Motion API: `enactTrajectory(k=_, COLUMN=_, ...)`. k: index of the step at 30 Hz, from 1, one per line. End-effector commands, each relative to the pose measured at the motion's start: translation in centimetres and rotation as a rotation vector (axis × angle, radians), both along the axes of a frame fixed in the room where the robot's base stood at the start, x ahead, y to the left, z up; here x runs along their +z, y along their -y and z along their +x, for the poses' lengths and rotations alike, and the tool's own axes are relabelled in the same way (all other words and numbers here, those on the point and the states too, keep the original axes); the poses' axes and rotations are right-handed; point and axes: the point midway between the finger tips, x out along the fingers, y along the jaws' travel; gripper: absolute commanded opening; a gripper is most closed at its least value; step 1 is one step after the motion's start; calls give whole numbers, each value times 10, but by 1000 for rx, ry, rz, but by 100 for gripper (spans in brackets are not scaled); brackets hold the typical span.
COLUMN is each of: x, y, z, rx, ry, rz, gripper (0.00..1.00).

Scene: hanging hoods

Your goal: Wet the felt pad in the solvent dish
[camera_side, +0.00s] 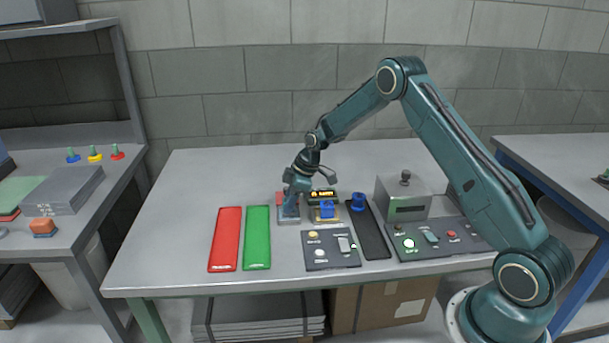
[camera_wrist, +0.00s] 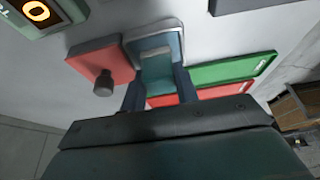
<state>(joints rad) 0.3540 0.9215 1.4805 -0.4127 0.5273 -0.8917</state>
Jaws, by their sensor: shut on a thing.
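My gripper (camera_side: 291,203) points down at the back of the table, left of the small orange-lit display. A shallow teal tray with a grey rim, likely the solvent dish (camera_wrist: 150,38), lies directly below the pad. In the side view the dish (camera_side: 289,219) shows under the gripper, partly hidden by it. I cannot tell whether the pad touches the dish floor.
A red block (camera_wrist: 92,55) with a grey knob sits beside the dish. Red (camera_side: 225,238) and green (camera_side: 257,237) strips lie at left. A blue piece (camera_side: 327,209), a black strip (camera_side: 369,233), button panels (camera_side: 331,250) and a grey box (camera_side: 404,199) stand to the right.

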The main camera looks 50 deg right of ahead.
Motion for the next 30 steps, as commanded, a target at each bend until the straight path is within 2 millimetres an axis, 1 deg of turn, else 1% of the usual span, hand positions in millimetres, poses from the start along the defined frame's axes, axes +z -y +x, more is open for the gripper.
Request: enactTrajectory(k=30, x=-8, y=0, z=0, rx=0, ry=0, rz=0, gripper=12)
